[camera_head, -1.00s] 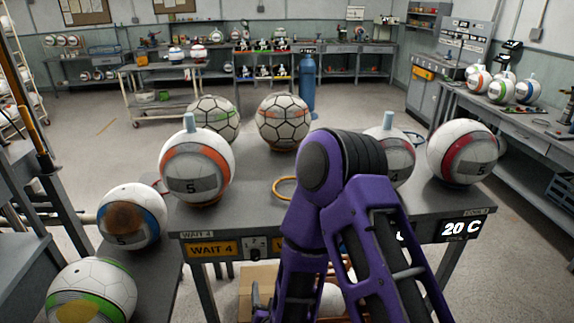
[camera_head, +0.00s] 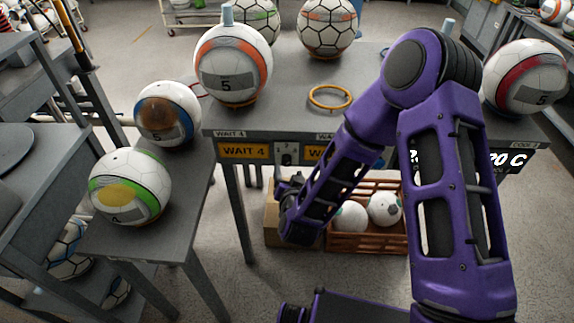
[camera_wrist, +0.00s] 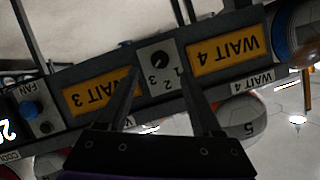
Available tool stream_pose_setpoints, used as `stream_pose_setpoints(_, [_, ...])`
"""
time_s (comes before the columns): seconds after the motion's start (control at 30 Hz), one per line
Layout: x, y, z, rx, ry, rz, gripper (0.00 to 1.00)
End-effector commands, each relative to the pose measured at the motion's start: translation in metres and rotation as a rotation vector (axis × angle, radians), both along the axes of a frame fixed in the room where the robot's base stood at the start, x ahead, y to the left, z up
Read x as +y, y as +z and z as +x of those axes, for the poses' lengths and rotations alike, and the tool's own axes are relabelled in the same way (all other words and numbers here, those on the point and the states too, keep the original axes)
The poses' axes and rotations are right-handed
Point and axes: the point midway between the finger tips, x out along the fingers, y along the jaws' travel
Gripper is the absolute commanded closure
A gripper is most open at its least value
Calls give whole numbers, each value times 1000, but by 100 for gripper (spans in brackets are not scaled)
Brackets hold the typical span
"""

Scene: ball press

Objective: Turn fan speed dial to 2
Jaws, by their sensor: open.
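A small numbered dial (camera_wrist: 160,62) with a dark round knob sits on a light plate between two yellow signs, upside down in the wrist view. The numbers 1, 2 and 3 show beside it; its exact setting is too small to read surely. The dial plate also shows in the head view (camera_head: 287,153) on the table's front edge. A FAN label and a blue knob (camera_wrist: 30,108) are at the far left of the wrist view. My gripper (camera_wrist: 160,73) is open and empty, its two fingers spread to either side of the dial in the picture. Contact is not visible.
WAIT 4 (camera_head: 245,151) and WAIT 3 (camera_wrist: 98,93) signs flank the dial. Balls on stands, such as the orange-banded one (camera_head: 233,65), and an orange ring (camera_head: 330,97) are on the table above. A brown crate (camera_head: 367,240) with balls stands below.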

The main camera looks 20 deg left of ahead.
Motion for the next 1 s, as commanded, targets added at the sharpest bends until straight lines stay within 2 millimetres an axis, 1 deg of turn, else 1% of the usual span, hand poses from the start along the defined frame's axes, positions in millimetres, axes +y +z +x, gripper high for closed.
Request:
stream_pose_setpoints(0.03, [3, -4, 10, -1, -2, 2, 34])
stream_pose_setpoints(0.1, [8, -9, 21, 0, -2, 1, 34])
stream_pose_setpoints(0.2, [13, -15, 35, 0, -2, 1, 34])
stream_pose_setpoints(0.3, [17, -18, 44, -1, 0, 0, 34])
stream_pose_setpoints(0.5, [20, -21, 52, 1, 1, -1, 34])
stream_pose_setpoints(0.73, [20, -21, 52, 1, 1, -1, 34])
stream_pose_setpoints(0.87, [20, -21, 52, 0, 0, -1, 57])
stream_pose_setpoints(0.9, [20, -21, 52, 0, 0, -1, 64])
stream_pose_setpoints(0.97, [20, -21, 52, 0, 0, -1, 75])
stream_pose_setpoints(1.0, [20, -21, 52, 0, 0, -1, 82])
